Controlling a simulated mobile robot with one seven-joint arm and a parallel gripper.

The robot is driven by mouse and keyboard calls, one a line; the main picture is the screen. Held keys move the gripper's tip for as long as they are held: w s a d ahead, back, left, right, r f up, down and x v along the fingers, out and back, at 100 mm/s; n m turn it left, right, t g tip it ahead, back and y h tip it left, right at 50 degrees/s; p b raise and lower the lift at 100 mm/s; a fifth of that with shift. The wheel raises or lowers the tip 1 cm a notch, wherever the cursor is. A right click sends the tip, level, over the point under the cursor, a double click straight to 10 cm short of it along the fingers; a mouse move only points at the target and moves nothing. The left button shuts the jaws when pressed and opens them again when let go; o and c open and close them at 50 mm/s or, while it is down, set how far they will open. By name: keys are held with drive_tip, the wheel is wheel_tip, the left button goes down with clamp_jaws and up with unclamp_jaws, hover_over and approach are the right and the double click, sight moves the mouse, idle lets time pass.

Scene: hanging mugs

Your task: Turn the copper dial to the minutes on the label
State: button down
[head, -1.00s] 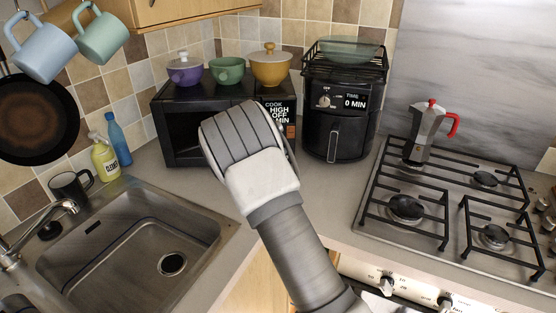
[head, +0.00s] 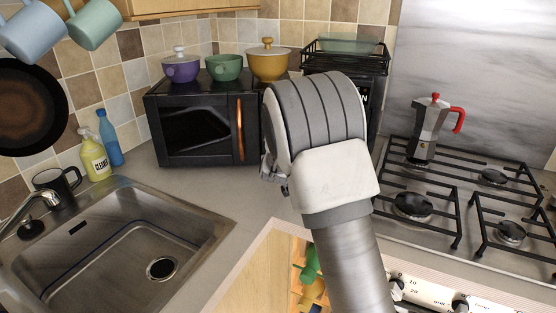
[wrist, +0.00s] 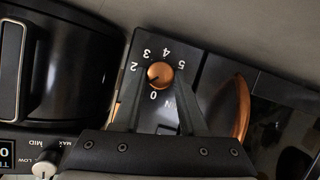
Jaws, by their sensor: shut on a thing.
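The copper dial (wrist: 160,74) is on the microwave's black front panel, ringed by white numbers that show upside down in the wrist view. I can read 0, 2, 3, 4, 5 and MIN. A dark mark on the dial points to the lower left, between 0 and 2; no numeral shows there. My gripper (wrist: 158,80) has one finger on each side of the dial and is shut on it. In the head view my arm hides the panel and dial of the microwave (head: 190,128). I see no label giving minutes.
The black air fryer (wrist: 62,70) stands close beside the panel, with its own MAX/MID/LOW knob (wrist: 45,170). The microwave's copper handle (wrist: 230,108) is on the other side. Bowls and pots top the microwave; a moka pot (head: 430,130) stands on the hob.

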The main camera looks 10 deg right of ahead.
idle(0.4)
drive_tip(key=shift+c, duration=2.2)
unclamp_jaws()
drive_tip(key=p+v, duration=0.2)
drive_tip(key=v, duration=1.5)
drive_tip(key=shift+s+r, duration=0.15)
drive_tip(key=shift+s, duration=0.05)
